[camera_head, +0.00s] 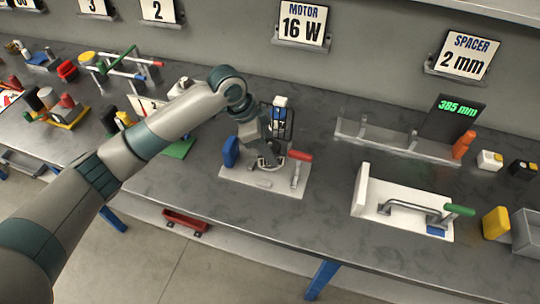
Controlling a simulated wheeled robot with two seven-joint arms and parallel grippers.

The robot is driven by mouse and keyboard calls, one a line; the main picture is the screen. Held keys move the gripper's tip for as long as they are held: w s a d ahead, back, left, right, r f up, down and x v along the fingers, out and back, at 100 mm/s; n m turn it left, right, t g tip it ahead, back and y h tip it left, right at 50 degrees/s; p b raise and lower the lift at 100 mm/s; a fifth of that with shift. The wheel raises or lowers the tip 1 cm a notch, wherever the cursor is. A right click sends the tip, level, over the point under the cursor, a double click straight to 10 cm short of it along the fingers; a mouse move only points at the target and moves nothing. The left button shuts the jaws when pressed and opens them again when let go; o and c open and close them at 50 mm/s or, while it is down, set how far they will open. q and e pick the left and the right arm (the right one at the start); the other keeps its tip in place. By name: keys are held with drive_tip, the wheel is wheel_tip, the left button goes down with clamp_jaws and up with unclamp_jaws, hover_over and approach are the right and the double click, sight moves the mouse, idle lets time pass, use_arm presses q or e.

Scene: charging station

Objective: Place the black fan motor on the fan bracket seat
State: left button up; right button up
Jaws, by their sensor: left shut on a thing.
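My left arm comes in from the left, and my left gripper (270,160) points down over a light fixture plate (235,178) in the middle of the bench. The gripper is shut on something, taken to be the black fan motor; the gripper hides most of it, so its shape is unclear. The gripper is low over the middle of the fixture, where the fan bracket seat appears to be. I cannot tell whether the held motor touches the seat. A blue block (230,152) and a red-handled clamp (298,156) stand on the plate. My right gripper is out of view.
A white fixture with a green-handled clamp (459,210) is at the right. Behind it are a metal rail (385,140) and a black display (452,120) reading 385 mm. Several fixtures and coloured parts crowd the left. The bench between the two fixtures is clear.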

use_arm(q)
drive_tip(key=shift+f, duration=0.7)
drive_tip(key=shift+f+p, duration=0.55)
drive_tip(key=shift+f, duration=1.35)
drive_tip(key=shift+f, duration=0.1)
drive_tip(key=o, duration=1.2)
